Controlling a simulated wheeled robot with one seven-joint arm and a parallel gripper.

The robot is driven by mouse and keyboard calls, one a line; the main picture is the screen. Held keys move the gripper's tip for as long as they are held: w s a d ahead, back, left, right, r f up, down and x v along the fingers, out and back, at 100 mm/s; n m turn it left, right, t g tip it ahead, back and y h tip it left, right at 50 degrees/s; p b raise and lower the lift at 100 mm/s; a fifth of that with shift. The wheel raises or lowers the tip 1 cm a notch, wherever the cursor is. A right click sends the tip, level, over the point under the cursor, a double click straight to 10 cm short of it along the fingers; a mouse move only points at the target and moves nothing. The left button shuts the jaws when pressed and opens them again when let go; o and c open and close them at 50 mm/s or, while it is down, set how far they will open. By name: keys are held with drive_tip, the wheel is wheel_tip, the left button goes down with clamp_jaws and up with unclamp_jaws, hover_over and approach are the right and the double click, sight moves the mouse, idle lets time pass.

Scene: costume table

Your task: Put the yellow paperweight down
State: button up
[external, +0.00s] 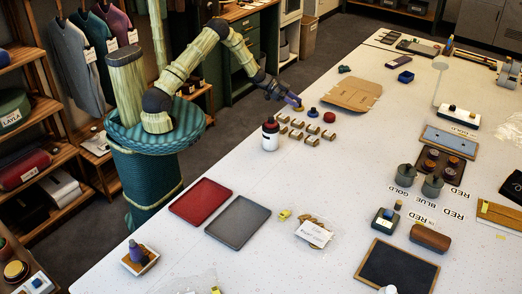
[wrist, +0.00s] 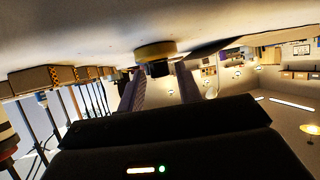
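The yellow paperweight (external: 298,108) is at my gripper's tips, at the far left edge of the white table. In the wrist view, where the table shows along the top, the yellow paperweight (wrist: 155,50) is a yellow disc with a dark knob. My gripper (external: 294,102) reaches down to it from the left in the external view. In the wrist view my gripper's fingers (wrist: 160,78) stand on both sides of the knob and appear closed on it. The disc is at or very near the table top; any thin gap under it cannot be made out.
A blue paperweight (external: 313,112) and a red paperweight (external: 329,117) stand in a row to the right. Several small wooden card holders (external: 297,133) and a white bottle (external: 270,134) are nearer. A flattened cardboard piece (external: 352,94) lies behind. A red tray (external: 201,202) and grey tray (external: 238,222) lie in front.

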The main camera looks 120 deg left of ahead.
drive_tip(key=shift+o, duration=0.7)
drive_tip(key=shift+r, duration=0.1)
drive_tip(key=shift+r, duration=0.15)
drive_tip(key=b+v, duration=0.1)
drive_tip(key=v, duration=1.1)
drive_tip(key=shift+d, duration=0.1)
